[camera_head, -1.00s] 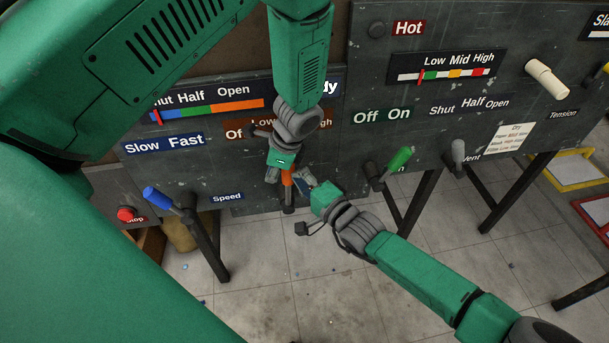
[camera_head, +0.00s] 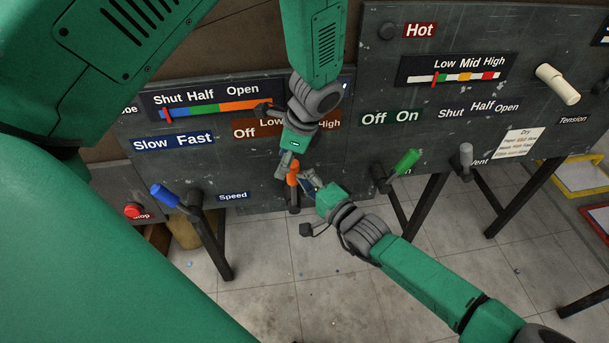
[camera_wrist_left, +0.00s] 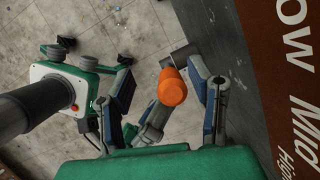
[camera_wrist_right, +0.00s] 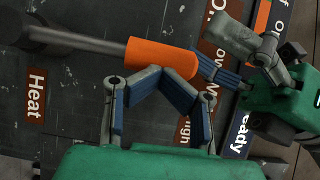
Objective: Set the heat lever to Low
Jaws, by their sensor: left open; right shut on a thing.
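The heat lever has an orange handle (camera_head: 293,174) on a grey shaft, below the Off, Low and High labels (camera_head: 285,127) in the head view. In the right wrist view its handle (camera_wrist_right: 162,58) extends from the shaft toward the Low label, which is partly hidden. My right gripper (camera_head: 310,181) is shut on the handle from the right, its blue pads (camera_wrist_right: 160,82) together at its side. My left gripper (camera_head: 288,160) comes from above and is open. In the left wrist view the handle's end (camera_wrist_left: 173,87) shows between its spread fingers, with no clear grip.
A blue-handled speed lever (camera_head: 164,195) and a red stop button (camera_head: 133,211) are at left. A green-handled lever (camera_head: 406,160) and a grey vent lever (camera_head: 466,155) are at right. Black panel legs (camera_head: 212,240) stand below; the tiled floor is open.

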